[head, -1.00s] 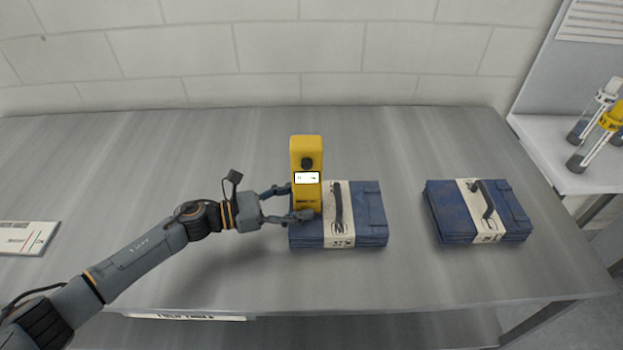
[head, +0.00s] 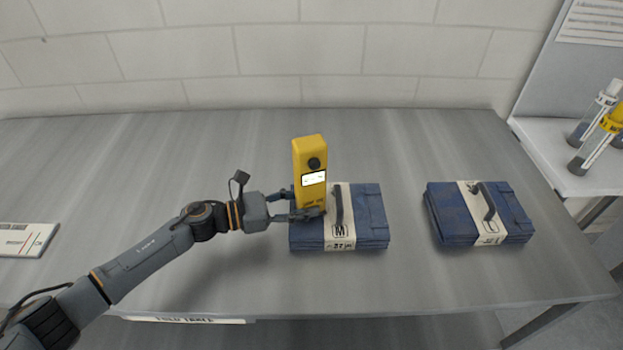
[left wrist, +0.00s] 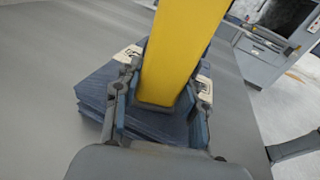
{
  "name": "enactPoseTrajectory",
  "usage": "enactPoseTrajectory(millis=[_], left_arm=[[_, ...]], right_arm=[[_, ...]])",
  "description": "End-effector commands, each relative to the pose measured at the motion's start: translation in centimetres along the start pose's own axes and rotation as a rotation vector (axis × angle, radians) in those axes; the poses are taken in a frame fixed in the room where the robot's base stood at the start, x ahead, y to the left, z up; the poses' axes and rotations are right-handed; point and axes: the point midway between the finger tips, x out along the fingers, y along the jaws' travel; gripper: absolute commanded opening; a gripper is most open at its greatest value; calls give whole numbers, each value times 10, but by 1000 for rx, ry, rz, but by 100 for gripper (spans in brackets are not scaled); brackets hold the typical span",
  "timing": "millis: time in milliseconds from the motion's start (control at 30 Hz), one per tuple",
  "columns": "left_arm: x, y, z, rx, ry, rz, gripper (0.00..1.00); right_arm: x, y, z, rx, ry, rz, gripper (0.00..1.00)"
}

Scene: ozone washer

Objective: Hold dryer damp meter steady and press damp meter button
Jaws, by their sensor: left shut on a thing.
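The yellow damp meter (head: 308,165) stands close to upright, slightly tilted, at the left part of a folded blue stack. It has a dark round button (head: 314,163) above a lit white display (head: 313,179) whose reading is too small to make out. My left gripper (head: 294,205) is shut on the lower part of the meter. In the left wrist view, the yellow meter body (left wrist: 178,50) sits between both fingers (left wrist: 160,105). Whether the meter's base touches the stack cannot be told. My right gripper is not in view.
The folded blue stack (head: 370,212) has a white band and dark handle. A second such stack (head: 450,212) lies to the right on the grey table (head: 130,160). A white card (head: 25,240) lies at the left. Tubes (head: 592,135) stand far right.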

Motion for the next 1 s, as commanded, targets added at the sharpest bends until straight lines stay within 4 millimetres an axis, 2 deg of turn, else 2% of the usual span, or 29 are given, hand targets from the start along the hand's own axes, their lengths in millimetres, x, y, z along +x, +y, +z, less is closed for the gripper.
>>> enactPoseTrajectory(millis=[33, 200, 1000], left_arm=[[0, 0, 0, 0, 0, 0, 24], [0, 0, 0, 0, 0, 0, 24], [0, 0, 0, 0, 0, 0, 24]], right_arm=[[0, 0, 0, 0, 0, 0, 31], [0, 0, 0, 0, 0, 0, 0], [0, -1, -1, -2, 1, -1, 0]])
